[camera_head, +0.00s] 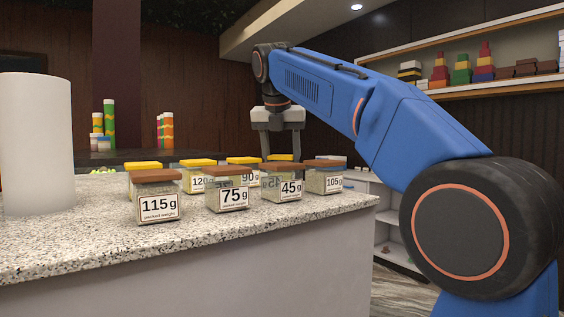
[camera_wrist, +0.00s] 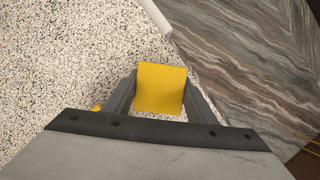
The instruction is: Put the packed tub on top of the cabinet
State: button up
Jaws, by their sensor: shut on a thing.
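My gripper (camera_head: 281,152) points down over the far right part of the counter and is shut on a yellow-lidded tub (camera_head: 281,157). In the wrist view the square yellow lid (camera_wrist: 160,88) sits between the two fingers. The tub's body is mostly hidden behind the front tubs, so I cannot tell whether it touches the counter. Clear tubs with brown lids stand near: 115 g (camera_head: 157,207), 75 g (camera_head: 228,196), 45 g (camera_head: 287,188) and 105 g (camera_head: 324,182). Yellow-lidded tubs marked 120 (camera_head: 197,184) and 90 g (camera_head: 245,177) stand behind. I cannot identify the cabinet with certainty.
The speckled counter (camera_head: 60,240) ends just right of the tubs. A white cylinder (camera_head: 35,145) stands at its left. White shelving (camera_head: 390,212) stands beyond the counter at right. A wall shelf (camera_head: 490,90) holds coloured stacks. Coloured stacks stand on a dark surface at back left.

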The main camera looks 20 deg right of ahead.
jog(key=shift+f, duration=0.1)
jog(key=o, duration=1.1)
jog(key=shift+c, duration=0.2)
jog(key=shift+v, duration=3.9)
